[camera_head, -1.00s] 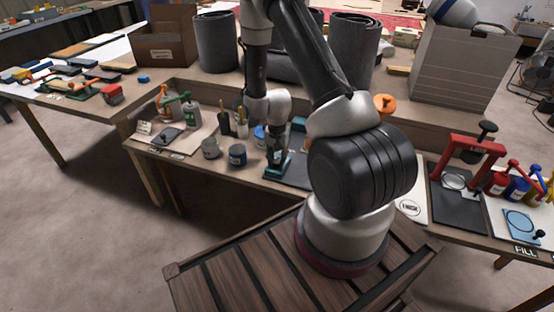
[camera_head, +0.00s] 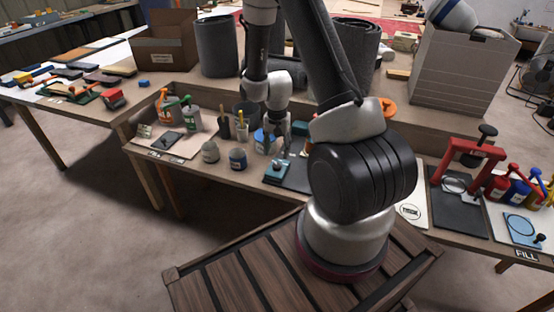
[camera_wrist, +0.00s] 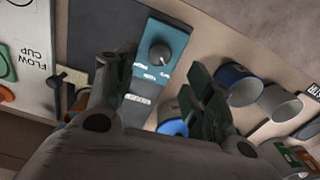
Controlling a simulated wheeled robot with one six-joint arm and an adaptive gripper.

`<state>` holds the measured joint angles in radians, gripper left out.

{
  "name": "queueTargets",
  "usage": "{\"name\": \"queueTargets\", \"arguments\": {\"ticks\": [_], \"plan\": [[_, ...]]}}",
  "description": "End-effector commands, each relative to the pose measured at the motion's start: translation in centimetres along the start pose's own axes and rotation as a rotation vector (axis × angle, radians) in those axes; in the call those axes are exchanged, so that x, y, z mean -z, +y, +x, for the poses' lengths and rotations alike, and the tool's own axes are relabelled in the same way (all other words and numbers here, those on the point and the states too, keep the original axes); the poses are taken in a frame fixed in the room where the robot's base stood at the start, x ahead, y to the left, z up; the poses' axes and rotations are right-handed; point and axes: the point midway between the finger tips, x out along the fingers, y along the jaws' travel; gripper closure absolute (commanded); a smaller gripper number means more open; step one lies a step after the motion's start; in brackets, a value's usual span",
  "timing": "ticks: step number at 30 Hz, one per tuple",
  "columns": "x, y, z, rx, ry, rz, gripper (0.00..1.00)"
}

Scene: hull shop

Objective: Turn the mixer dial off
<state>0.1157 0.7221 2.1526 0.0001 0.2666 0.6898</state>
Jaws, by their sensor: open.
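The mixer dial is a grey round knob (camera_wrist: 160,53) on a teal panel (camera_wrist: 153,78) with white lettering too small to read. In the head view the teal panel (camera_head: 277,172) lies on the workbench near its front edge. My gripper (camera_head: 275,145) is just above and behind the panel. In the wrist view my gripper (camera_wrist: 158,78) is open and empty, its two dark fingers apart, with the knob beyond the fingertips and not touched. I cannot tell which way the knob points.
A white card marked FLOW CUP (camera_wrist: 28,45) lies beside that mat. A red press (camera_head: 470,155) is farther right. A low wall backs the bench.

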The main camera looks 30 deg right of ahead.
Motion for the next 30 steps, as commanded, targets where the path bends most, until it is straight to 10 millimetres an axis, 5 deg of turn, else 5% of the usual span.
{"name": "queueTargets", "arguments": {"ticks": [9, 30], "plan": [[0.0, 0.0, -4.6, 0.0, 0.001, 0.0, 0.47], [-0.5, 0.4, -4.8, -0.018, -0.023, -0.069, 0.47]]}}
